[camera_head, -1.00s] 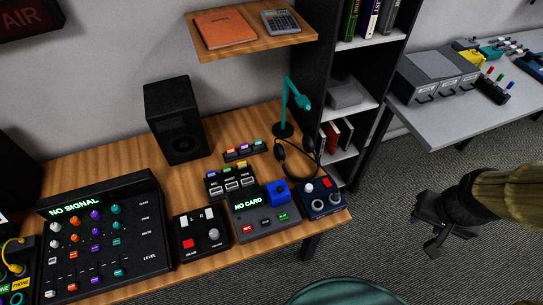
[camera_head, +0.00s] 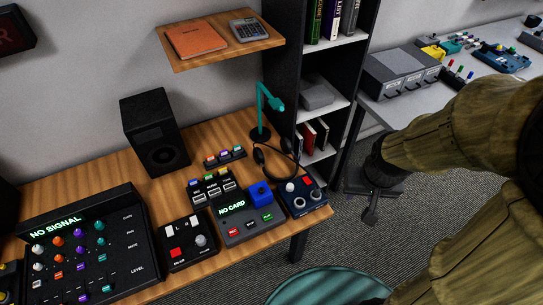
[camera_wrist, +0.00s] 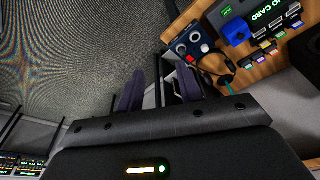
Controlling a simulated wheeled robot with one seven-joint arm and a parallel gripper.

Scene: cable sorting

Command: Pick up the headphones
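The black headphones (camera_head: 258,156) lie at the right end of the wooden desk, by the base of the teal lamp. My gripper (camera_head: 368,192) is off the desk, to the right of the headphones and in front of the grey side table. The wrist view shows its two fingers (camera_wrist: 158,90) apart with nothing held between them.
The teal lamp (camera_head: 263,110) stands just behind the headphones. A small box with knobs (camera_head: 305,197) sits in front of them, beside the NO CARD unit (camera_head: 247,215). A black shelf unit (camera_head: 287,70) rises behind the desk's right end. A teal chair seat (camera_head: 330,288) is below the desk.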

